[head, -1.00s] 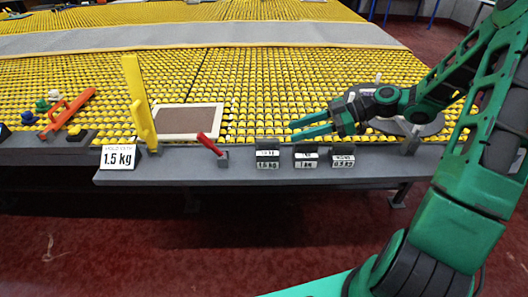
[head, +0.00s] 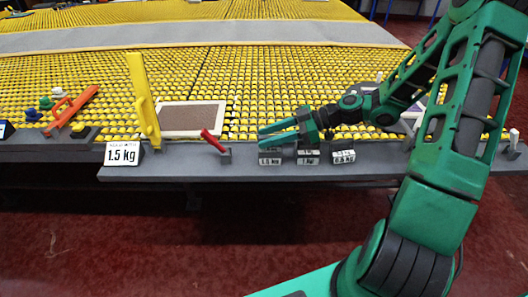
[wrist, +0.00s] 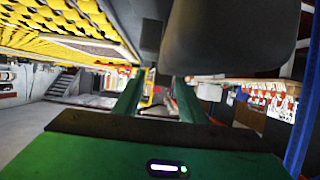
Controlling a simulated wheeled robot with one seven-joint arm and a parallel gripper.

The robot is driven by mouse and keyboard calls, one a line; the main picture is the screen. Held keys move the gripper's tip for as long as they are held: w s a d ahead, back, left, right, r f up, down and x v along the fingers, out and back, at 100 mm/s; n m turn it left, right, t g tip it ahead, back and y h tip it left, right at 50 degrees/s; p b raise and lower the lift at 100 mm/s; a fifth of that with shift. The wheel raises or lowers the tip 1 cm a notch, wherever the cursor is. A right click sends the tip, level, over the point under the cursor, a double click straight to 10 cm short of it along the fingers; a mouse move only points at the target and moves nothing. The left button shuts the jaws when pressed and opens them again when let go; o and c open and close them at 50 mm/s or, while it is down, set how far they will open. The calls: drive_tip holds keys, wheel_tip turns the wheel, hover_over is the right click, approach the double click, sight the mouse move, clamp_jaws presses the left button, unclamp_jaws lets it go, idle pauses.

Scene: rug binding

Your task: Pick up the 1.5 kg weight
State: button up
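The 1.5 kg weight (head: 270,160) is a small grey block with a white label, leftmost of three labelled weights on the grey front ledge. My gripper (head: 259,134) is just above and behind it in the head view, fingers pointing left. The two green fingers are apart, and I see nothing held between them.
The 1 kg weight (head: 308,159) and 0.5 kg weight (head: 343,157) stand to the right. A red lever (head: 214,141) stands left of the weights. A 1.5 kg sign (head: 122,154) and a yellow upright handle (head: 143,98) are farther left. The yellow roller bed (head: 270,80) lies behind.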

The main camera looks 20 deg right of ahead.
drive_tip(key=shift+s+d+f, duration=0.15)
drive_tip(key=shift+d+f, duration=0.05)
drive_tip(key=shift+f, duration=0.25)
clamp_jaws()
drive_tip(key=shift+r, duration=0.1)
idle(0.8)
